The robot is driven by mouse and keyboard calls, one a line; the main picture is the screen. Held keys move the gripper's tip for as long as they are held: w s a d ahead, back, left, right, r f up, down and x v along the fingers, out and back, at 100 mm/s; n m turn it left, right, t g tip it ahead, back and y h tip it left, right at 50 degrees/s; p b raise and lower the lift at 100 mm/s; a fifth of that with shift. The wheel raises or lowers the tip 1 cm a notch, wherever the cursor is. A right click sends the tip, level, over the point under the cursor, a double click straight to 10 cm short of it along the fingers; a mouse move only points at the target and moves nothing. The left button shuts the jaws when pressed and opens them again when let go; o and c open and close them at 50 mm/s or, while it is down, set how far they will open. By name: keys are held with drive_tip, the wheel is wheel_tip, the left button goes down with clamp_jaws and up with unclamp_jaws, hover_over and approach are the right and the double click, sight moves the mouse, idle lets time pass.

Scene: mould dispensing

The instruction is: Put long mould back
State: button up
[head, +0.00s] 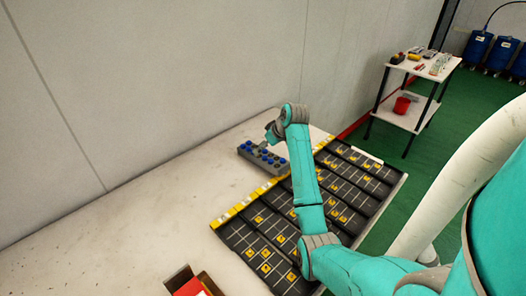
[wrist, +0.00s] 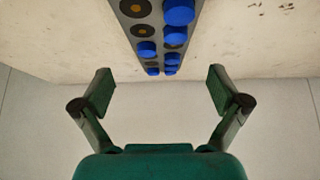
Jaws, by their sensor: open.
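The long mould (head: 249,156) is a grey bar with blue round pieces on top. It lies on the white table in the head view, beside the upper left edge of the black sloped rack. In the wrist view the long mould (wrist: 152,32) runs in from the top centre, with several blue pieces and some dark round holes. My gripper (wrist: 160,90) is open and empty, its fingers spread to either side of the mould's line, with the mould's near end above them in the picture. In the head view my wrist hides most of the gripper, close behind the mould.
The black rack (head: 238,237) with yellow markers fills the table's right part, under my arm. An open box (head: 181,278) with red contents stands at the bottom. The table's left part is clear. A wall stands behind. A small cart (head: 406,68) stands far right.

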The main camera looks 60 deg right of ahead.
drive_tip(key=v, duration=0.8)
drive_tip(key=shift+s+r, duration=0.2)
drive_tip(key=shift+r, duration=0.1)
